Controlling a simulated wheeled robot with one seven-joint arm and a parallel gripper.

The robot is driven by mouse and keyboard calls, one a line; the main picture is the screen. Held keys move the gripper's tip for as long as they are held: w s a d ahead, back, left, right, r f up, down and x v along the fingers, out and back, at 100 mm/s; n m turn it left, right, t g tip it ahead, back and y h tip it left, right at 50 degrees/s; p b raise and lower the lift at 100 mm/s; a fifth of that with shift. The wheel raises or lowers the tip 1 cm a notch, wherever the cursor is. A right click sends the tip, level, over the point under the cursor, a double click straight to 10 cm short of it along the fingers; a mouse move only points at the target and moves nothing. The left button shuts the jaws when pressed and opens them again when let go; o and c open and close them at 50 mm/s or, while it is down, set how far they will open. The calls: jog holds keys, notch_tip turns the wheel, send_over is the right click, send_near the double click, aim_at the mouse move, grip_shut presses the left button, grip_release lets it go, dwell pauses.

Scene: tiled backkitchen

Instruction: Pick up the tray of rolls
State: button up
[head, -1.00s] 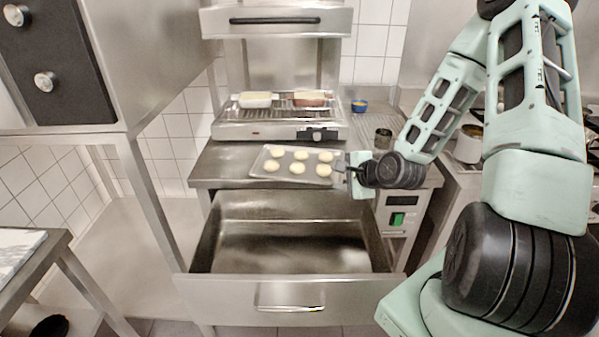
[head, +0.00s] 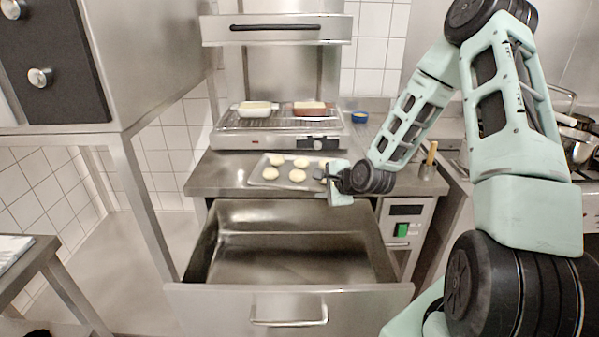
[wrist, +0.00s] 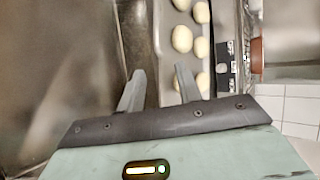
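The tray of rolls (head: 283,181) is a shallow grey metal tray on the steel counter, with several pale round rolls (head: 297,175) on it. In the wrist view the tray (wrist: 163,42) runs up from between my fingers, with rolls along its right part. My gripper (head: 321,176) is at the tray's right end in the head view and hides part of it. In the wrist view my gripper (wrist: 159,71) is open, its two fingers apart. The right finger overlaps the tray and the left finger lies outside its left edge. I cannot tell whether they touch it.
An open, empty steel drawer (head: 290,322) juts out below the counter. A grill (head: 280,139) with two loaf-like dishes stands behind the tray. A blue bowl (head: 359,117) and a container with a wooden handle (head: 427,171) are to the right.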

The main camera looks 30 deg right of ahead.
aim_at(308, 189)
jog(key=shift+p+x, duration=1)
jog(key=shift+x, duration=2.6)
jog(key=shift+s, duration=0.1)
grip_shut()
jog(key=shift+f, duration=0.1)
